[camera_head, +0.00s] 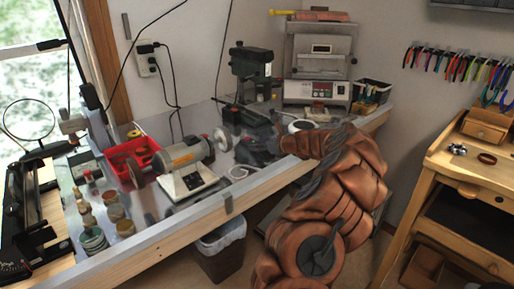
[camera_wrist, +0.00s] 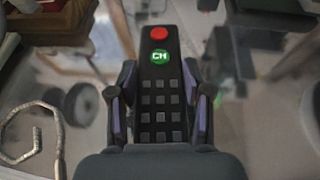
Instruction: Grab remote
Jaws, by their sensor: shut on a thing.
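The remote (camera_wrist: 160,98) is black, with a red button at its far end, a green round mark below that and rows of grey keys. It points away from me in the middle of the wrist view. My gripper (camera_wrist: 160,80) has one finger against each long side of the remote and is shut on it. The near end of the remote is hidden behind the gripper's body. In the head view my gripper (camera_head: 258,145) is over the back of the bench, and I cannot make out the remote clearly there.
A bench grinder (camera_head: 187,165) stands left of my gripper, with a red bin (camera_head: 128,158) behind it. A grey machine with a display (camera_head: 316,90) stands at the back right. A coiled cable (camera_wrist: 38,135) lies at left in the wrist view. The bench is crowded.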

